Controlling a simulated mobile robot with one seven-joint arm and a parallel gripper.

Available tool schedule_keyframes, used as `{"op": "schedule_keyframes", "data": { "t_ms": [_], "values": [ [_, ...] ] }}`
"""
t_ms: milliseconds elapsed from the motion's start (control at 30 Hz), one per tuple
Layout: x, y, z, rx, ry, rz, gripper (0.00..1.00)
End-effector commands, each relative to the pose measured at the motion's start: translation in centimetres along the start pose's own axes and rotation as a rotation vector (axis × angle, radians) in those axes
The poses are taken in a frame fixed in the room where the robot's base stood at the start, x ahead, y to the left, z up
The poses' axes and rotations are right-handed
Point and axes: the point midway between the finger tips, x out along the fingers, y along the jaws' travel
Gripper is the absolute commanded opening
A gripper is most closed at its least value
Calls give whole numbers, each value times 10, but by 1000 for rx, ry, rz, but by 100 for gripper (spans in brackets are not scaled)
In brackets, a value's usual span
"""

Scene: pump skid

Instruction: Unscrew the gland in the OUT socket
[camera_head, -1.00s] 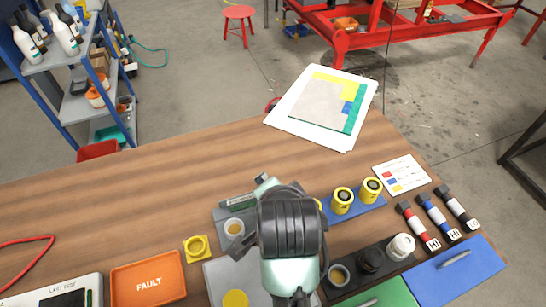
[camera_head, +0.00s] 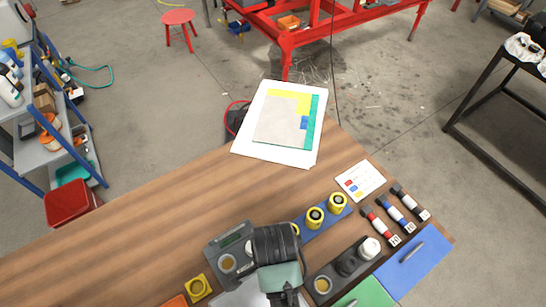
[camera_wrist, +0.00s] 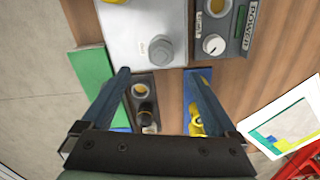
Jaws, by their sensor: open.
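In the wrist view a grey hex-headed gland (camera_wrist: 160,47) sits in the face of a light grey box (camera_wrist: 122,22). A small label beside the gland is too blurred to read with certainty. A yellow round part shows at the box's top edge in that view. My gripper (camera_wrist: 158,73) is open and empty. Its two fingers stand wide apart, with the gland beyond and between their tips, not visibly touched. In the head view the light grey box (camera_head: 243,297) is mostly hidden by my arm, and the gland and fingertips are hidden.
A power unit with a dial (camera_wrist: 225,30) stands beside the box. A dark tray (camera_head: 320,272) with round fittings, a blue strip (camera_head: 327,218) with yellow parts, and green (camera_head: 372,294) and blue (camera_head: 420,265) mats lie nearby. The table's far left is clear wood.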

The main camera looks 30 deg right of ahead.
Motion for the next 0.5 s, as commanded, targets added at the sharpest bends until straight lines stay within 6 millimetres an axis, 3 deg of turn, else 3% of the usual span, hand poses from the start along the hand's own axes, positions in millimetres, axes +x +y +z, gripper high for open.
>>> {"op": "schedule_keyframes", "data": {
  "t_ms": [300, 500],
  "values": [
    [60, 1, 0, -1, 0, 2, 94],
    [80, 0, 0, -1, 0, 0, 94]
  ]
}}
